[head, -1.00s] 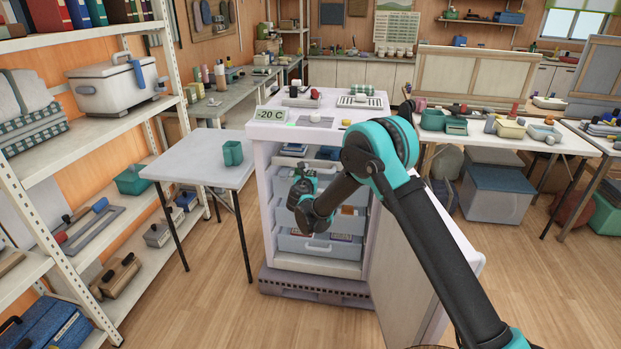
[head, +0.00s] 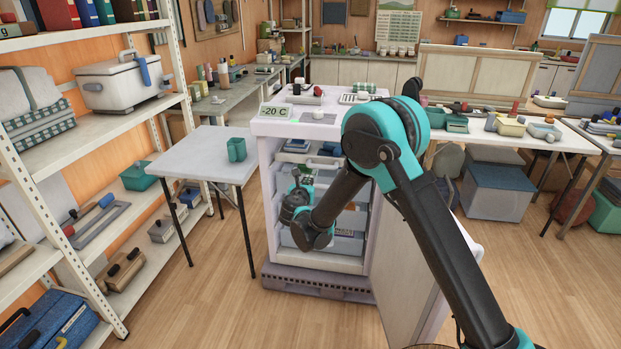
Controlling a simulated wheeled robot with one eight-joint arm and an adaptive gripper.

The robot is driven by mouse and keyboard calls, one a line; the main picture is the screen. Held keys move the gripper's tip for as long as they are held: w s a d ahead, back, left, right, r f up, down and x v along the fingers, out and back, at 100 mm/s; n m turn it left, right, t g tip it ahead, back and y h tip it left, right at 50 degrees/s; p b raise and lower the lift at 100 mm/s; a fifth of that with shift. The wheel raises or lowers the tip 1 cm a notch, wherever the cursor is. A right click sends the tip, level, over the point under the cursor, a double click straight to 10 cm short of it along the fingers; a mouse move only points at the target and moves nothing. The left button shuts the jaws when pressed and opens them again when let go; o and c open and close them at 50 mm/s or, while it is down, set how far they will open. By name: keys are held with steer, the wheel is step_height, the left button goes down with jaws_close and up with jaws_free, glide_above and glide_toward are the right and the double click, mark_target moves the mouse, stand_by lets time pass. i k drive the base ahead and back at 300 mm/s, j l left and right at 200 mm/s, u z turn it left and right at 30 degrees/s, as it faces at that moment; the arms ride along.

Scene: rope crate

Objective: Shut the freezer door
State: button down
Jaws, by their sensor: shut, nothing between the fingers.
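The white freezer (head: 267,190) stands in the middle with its front open, showing several drawers inside. Its door (head: 400,285) stands wide open, swung out from the freezer's right side toward me. My arm crosses in front of the door and hides part of it. My gripper (head: 302,174) is at the far end of the arm, in front of the open drawers, left of the door and apart from its visible part. It looks small and dark with teal, is partly hidden by my wrist, and is shut and empty.
A grey table (head: 195,158) with a green mug (head: 236,149) stands left of the freezer. A white shelf rack (head: 95,165) fills the left side. A long white table (head: 500,140) stands at the right. Wood floor is clear at front left and right.

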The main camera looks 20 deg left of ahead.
mark_target(411, 305)
steer(key=k, duration=1)
